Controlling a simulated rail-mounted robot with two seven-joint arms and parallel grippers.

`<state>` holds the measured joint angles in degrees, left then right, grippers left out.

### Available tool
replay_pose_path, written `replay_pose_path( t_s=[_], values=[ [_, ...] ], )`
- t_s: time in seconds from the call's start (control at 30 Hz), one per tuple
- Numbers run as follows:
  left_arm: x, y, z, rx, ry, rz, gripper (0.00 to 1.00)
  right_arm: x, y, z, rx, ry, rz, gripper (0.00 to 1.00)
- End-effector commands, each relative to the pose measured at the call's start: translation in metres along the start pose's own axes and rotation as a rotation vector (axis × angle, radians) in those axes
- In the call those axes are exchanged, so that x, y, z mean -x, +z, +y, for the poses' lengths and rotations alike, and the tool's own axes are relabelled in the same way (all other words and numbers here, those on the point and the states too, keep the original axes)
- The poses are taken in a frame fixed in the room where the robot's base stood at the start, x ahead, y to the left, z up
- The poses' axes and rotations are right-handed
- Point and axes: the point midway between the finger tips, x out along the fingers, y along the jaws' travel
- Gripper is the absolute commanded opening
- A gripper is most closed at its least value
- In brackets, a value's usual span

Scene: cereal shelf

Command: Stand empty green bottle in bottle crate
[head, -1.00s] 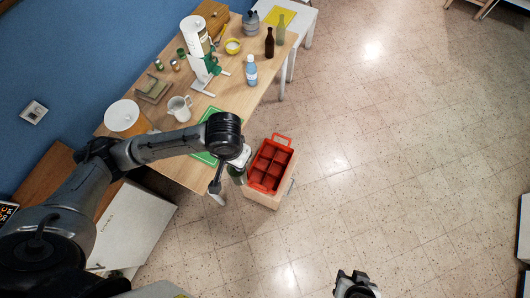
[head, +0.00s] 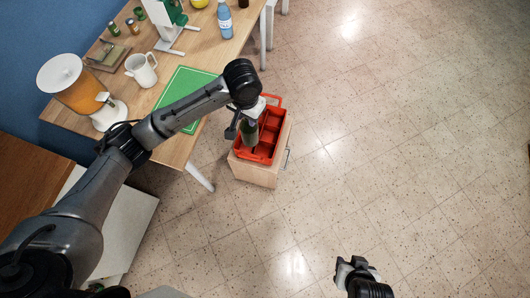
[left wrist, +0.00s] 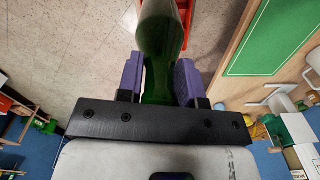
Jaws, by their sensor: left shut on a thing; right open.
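The green bottle (head: 250,132) hangs upright or nearly so below my left gripper (head: 248,115), over the left part of the red bottle crate (head: 268,157). In the left wrist view the bottle (left wrist: 160,50) is between the purple finger pads, and my left gripper (left wrist: 158,82) is shut on it. A red edge of the crate (left wrist: 184,14) shows behind the bottle. The bottle's lower end is at the crate compartments; I cannot tell how deep it reaches or whether it touches. My right gripper (head: 350,266) is open and empty above the floor, far from the crate.
The crate sits on a small wooden cabinet (head: 254,176) beside the table. The table holds a green mat (head: 182,95), a white pitcher (head: 142,70), a juice dispenser (head: 82,88) and a blue bottle (head: 225,22). The floor to the right (head: 420,150) is clear.

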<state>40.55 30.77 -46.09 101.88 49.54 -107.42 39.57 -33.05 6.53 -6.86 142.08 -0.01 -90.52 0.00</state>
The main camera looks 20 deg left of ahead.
Motion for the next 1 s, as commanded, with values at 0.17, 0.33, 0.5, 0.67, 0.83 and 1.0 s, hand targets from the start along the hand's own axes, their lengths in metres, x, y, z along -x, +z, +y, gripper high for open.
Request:
replay_pose_path(
  t_s=[0.17, 0.33, 0.5, 0.67, 0.83, 1.0],
  values=[
    [-0.066, -0.025, 0.000, -0.032, 0.002, 0.001, 0.00, -0.070, 0.023, -0.002, 0.000, 0.000, -0.001, 0.43],
    [-0.111, -0.047, 0.000, -0.064, 0.004, -0.001, 0.00, -0.120, 0.040, -0.003, 0.002, 0.001, -0.003, 0.43],
    [-0.151, -0.067, 0.001, -0.098, 0.008, -0.004, 0.00, -0.167, 0.056, -0.003, 0.008, 0.005, -0.005, 0.43],
    [-0.181, -0.082, 0.002, -0.126, 0.010, -0.006, 0.00, -0.201, 0.068, -0.004, 0.010, 0.007, -0.006, 0.43],
    [-0.201, -0.092, 0.002, -0.147, 0.013, -0.009, 0.00, -0.226, 0.076, -0.004, 0.010, 0.007, -0.006, 0.43],
    [-0.211, -0.098, 0.003, -0.159, 0.014, -0.011, 0.00, -0.237, 0.079, -0.005, 0.008, 0.005, -0.006, 0.43]
  ],
)
